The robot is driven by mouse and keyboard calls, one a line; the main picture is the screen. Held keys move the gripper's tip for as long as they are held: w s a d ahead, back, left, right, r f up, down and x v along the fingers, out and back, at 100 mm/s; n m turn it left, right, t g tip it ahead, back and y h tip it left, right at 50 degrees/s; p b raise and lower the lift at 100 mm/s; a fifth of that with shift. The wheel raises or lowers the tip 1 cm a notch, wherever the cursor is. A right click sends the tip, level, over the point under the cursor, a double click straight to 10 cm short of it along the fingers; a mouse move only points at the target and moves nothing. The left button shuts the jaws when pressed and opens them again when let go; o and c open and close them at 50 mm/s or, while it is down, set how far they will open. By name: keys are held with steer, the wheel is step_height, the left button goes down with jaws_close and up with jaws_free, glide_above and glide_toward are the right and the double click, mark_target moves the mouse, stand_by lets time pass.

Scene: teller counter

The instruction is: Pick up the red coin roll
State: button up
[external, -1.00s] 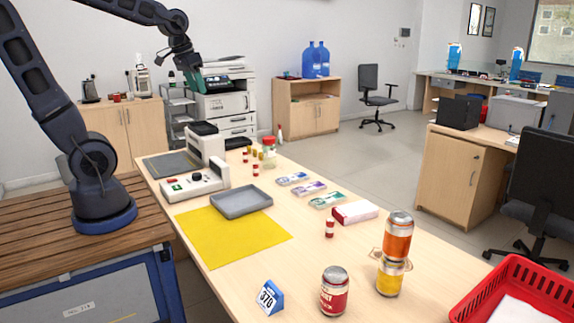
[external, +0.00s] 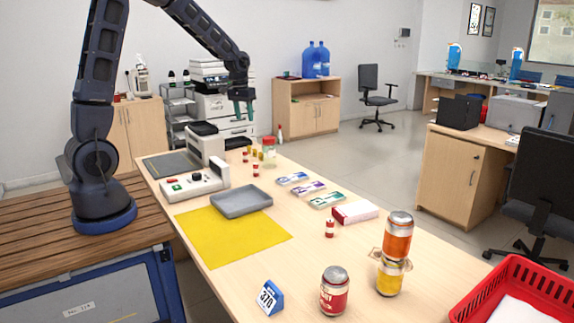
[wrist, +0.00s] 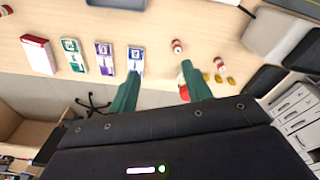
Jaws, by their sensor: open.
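Several small red-and-white coin rolls stand on the counter. One red roll (external: 329,228) is apart, near the white-and-red box. Another red roll (external: 256,170) and a further red roll (external: 246,156) stand by the gold rolls (external: 261,155). In the wrist view, one red roll (wrist: 177,46) shows between and beyond the fingertips, and another red roll (wrist: 219,63) is to the right. My gripper (external: 241,103) is open and empty, high above the counter's far end. Its green fingers (wrist: 162,63) point toward the counter, apart from every roll.
A red-lidded jar (external: 269,152) stands beside the rolls, partly behind my right finger in the wrist view. Banknote bundles (external: 309,188), a grey tray (external: 262,200), a white machine (external: 206,146) and stacked cans (external: 396,240) occupy the counter. The yellow mat (external: 235,240) has bare space.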

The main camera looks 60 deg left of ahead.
steer(key=n+g, duration=0.1)
steer(key=n, duration=0.1)
glide_above(256, 164)
steer(key=f, duration=1.1)
steer(key=a+f, duration=0.1)
steer(key=f, duration=0.5)
steer(key=shift+s+f, duration=0.1)
steer(key=shift+f, duration=0.2)
steer(key=shift+d+f, duration=0.2)
steer(key=shift+f, duration=5.3)
steer(key=shift+c, duration=0.4)
jaws_close()
